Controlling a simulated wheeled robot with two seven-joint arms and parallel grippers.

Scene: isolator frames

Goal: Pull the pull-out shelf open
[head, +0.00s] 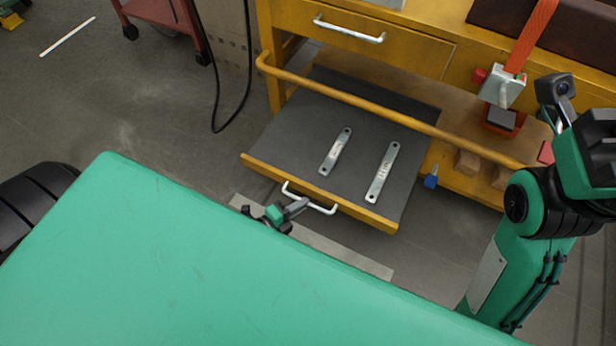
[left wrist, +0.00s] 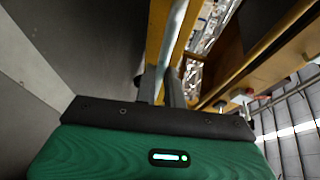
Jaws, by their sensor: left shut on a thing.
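The pull-out shelf (head: 290,130) is a dark grey tray with a yellow front edge, and it stands well out from under the yellow workbench in the head view. Its white bar handle (head: 322,209) is on the front edge. My left gripper (head: 298,206) is shut on this handle, near its middle, and partly covers it. In the left wrist view the fingers (left wrist: 162,84) close around the pale handle bar (left wrist: 176,40). My right arm shows at the right of the head view, but its gripper fingers do not show.
Two metal bars (head: 336,152) (head: 383,173) lie on the shelf. A yellow rail (head: 390,122) crosses above it. A closed drawer (head: 360,45) with a white handle is higher up. Wooden blocks (head: 467,163) sit on the lower board at right. Floor on the left is mostly clear.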

